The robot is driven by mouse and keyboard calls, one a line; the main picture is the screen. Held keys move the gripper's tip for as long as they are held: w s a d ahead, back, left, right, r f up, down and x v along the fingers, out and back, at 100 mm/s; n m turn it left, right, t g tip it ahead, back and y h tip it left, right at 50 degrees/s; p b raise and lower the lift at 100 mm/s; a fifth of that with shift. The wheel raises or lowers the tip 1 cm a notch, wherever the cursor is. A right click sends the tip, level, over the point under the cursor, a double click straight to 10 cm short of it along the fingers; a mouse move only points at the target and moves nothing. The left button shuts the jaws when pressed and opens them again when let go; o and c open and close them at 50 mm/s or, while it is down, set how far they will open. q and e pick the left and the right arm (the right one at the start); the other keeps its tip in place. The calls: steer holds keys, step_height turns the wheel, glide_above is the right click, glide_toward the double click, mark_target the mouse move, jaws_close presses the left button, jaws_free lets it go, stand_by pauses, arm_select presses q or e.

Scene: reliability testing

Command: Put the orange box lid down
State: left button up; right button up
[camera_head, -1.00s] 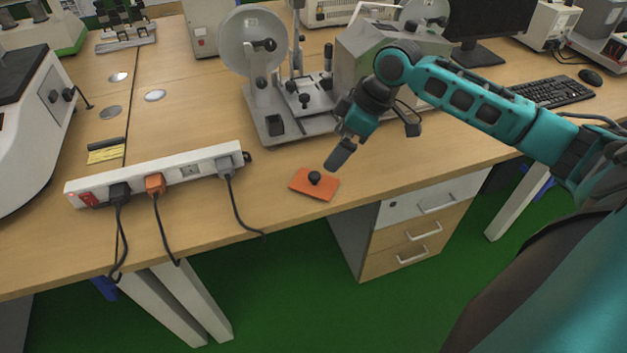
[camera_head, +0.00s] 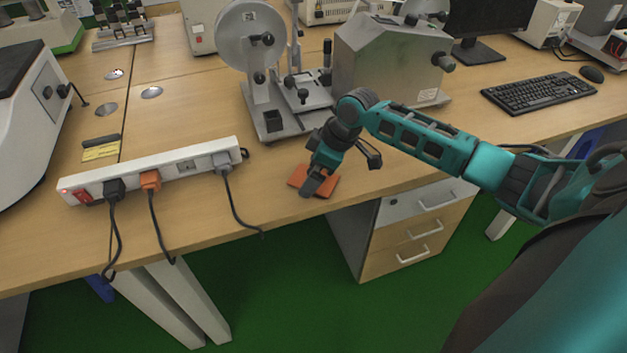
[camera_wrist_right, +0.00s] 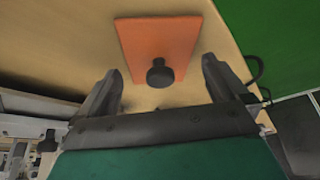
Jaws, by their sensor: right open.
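The orange box lid (camera_head: 326,185) lies flat on the wooden table near its front edge. In the right wrist view the orange lid (camera_wrist_right: 152,40) shows its black knob (camera_wrist_right: 160,73) standing up toward me. My right gripper (camera_head: 313,190) is over the lid and hides the knob in the head view. In the right wrist view my right gripper (camera_wrist_right: 162,84) is open, with one finger on each side of the knob and apart from it. My left gripper is not in view.
A white power strip (camera_head: 160,171) with several plugs and cables lies left of the lid. A grey metal machine (camera_head: 275,122) stands behind it. The front table edge is close, with a drawer cabinet (camera_head: 400,230) below.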

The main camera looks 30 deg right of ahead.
steer(key=shift+f, duration=0.1)
steer(key=c, duration=1)
steer(key=shift+c, duration=0.2)
